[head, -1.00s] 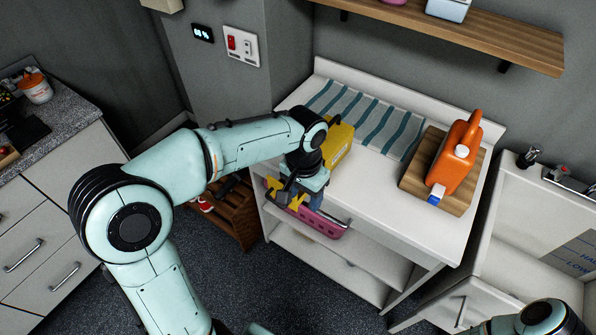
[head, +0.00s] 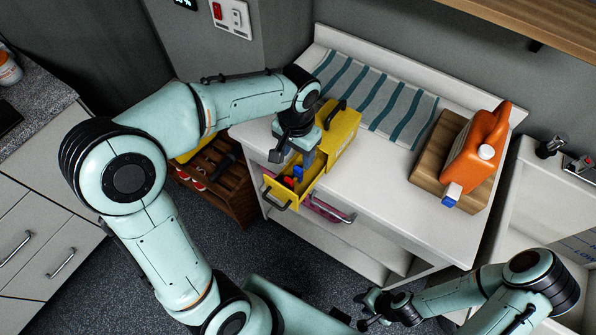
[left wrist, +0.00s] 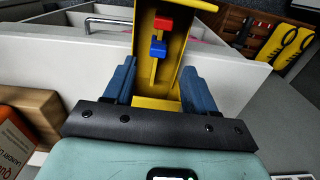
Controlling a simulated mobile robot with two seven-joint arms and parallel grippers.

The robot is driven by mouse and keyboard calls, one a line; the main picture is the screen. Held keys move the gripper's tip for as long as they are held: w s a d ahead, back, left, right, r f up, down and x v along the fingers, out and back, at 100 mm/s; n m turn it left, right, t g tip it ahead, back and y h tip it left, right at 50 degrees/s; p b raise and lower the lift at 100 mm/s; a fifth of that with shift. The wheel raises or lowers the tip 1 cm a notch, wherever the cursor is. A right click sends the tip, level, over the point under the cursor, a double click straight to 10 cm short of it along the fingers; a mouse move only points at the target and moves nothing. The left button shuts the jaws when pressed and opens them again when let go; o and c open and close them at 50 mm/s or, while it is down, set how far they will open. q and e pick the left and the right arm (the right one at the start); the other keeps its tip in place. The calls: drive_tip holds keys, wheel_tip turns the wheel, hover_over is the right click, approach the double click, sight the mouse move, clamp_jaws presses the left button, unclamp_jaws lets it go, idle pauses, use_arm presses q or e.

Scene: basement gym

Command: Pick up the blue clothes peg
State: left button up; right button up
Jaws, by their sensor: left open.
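The blue clothes peg (head: 298,172) lies inside the pulled-out drawer (head: 311,185) of a yellow box (head: 339,131). In the left wrist view the blue peg (left wrist: 158,48) sits on a narrow yellow strip along the drawer, close to a red peg (left wrist: 162,23). The red peg also shows in the head view (head: 288,182). My left gripper (head: 293,157) is open above the drawer. In the left wrist view its blue fingers (left wrist: 155,84) are spread on either side of the drawer, apart from the blue peg. My right gripper (head: 362,311) is low at the bottom, its fingers seemingly apart.
The yellow box stands on a white table (head: 369,185) beside a striped cloth (head: 378,94). An orange jug (head: 474,148) stands on a wooden block (head: 432,149) to the right. A pink basket (head: 325,212) is on the shelf below. A wooden rack (head: 228,196) stands left of the table.

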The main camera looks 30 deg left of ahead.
sight(298, 168)
use_arm(q)
wheel_tip(298, 168, down, 3)
drive_tip(key=shift+w+a, duration=0.1)
drive_tip(key=f, duration=0.5)
drive_tip(key=shift+d, duration=0.2)
clamp_jaws()
